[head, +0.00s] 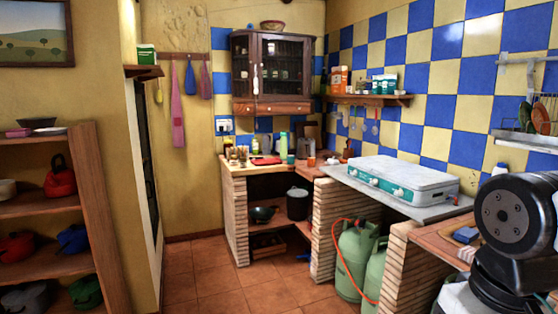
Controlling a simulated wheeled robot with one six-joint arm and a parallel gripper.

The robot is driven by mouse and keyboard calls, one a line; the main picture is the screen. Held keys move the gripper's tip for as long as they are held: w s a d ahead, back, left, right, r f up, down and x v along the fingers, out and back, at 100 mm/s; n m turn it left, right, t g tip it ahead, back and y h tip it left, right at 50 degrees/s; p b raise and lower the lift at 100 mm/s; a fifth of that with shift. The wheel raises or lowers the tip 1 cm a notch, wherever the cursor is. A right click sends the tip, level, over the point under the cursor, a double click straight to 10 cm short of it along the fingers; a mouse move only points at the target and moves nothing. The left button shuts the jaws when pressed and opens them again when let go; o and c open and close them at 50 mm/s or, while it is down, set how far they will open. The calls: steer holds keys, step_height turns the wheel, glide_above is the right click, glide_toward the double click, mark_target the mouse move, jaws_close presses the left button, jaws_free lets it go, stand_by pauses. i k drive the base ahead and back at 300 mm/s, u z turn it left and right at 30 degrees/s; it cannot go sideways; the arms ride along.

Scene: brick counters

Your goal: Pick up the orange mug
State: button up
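A small orange thing (311,161), likely the orange mug, stands on the far counter (236,170) in the corner, near the counter's right end. It is too small for me to make out a handle. My gripper is not in view; only part of my own arm shows at the right edge, far from the orange thing.
Green gas bottles (356,250) with an orange hose stand below. Wooden shelves with pots (60,182) stand at left. The tiled floor (215,272) in the middle is clear.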

mark_target(312, 160)
steer(key=z, duration=0.15)
steer(key=i, duration=2.15)
steer(key=u, duration=0.4)
steer(key=i, duration=0.85)
steer(key=u, duration=0.3)
